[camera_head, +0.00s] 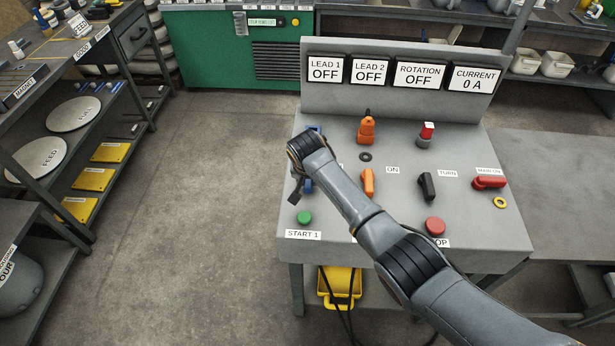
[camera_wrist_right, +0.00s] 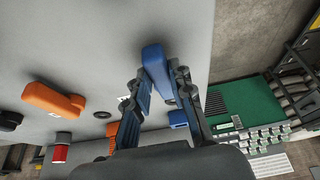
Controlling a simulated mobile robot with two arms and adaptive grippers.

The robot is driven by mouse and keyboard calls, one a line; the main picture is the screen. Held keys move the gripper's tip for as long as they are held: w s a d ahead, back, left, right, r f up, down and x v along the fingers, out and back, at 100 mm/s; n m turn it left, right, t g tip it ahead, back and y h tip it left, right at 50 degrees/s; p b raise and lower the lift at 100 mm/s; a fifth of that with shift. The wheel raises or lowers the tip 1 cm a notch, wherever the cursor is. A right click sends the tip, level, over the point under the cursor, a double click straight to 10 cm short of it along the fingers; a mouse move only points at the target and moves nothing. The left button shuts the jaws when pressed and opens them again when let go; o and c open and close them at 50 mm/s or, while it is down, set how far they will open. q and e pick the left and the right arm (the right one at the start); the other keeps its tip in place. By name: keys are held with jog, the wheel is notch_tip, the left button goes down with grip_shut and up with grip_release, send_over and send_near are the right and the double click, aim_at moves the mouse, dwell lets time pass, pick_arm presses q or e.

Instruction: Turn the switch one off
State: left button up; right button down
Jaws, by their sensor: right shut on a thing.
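My right gripper (camera_head: 298,190) reaches over the left side of the grey control panel (camera_head: 465,225). In the right wrist view its fingers (camera_wrist_right: 157,78) stand on either side of a blue switch handle (camera_wrist_right: 154,60) and are shut on it. In the head view only bits of this blue handle (camera_head: 308,186) show beside the gripper; the rest is hidden, as is any label by it. The display above it (camera_head: 323,69) reads LEAD 1 OFF. My left gripper is not in view.
An orange switch (camera_head: 368,183), a black TURN switch (camera_head: 427,186) and a red switch (camera_head: 489,182) stand to the right. A green START 1 button (camera_head: 304,218) and a red button (camera_head: 435,225) sit near the front edge. My arm crosses the panel's front.

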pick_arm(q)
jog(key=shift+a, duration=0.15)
pick_arm(e)
jog(key=shift+a+r+m, duration=0.1)
jog(key=shift+a+m, duration=0.1)
jog(key=shift+m, duration=0.1)
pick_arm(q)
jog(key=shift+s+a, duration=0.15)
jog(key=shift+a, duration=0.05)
pick_arm(e)
jog(key=c, duration=1.2)
grip_release()
jog(key=shift+w, duration=0.1)
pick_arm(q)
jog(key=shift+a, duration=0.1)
pick_arm(e)
jog(key=shift+o, duration=0.2)
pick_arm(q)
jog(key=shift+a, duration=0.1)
pick_arm(e)
jog(key=shift+s+r, duration=0.25)
jog(key=shift+r, duration=0.25)
jog(key=v, duration=1)
jog(key=shift+s+r, duration=0.2)
jog(key=shift+r, duration=0.1)
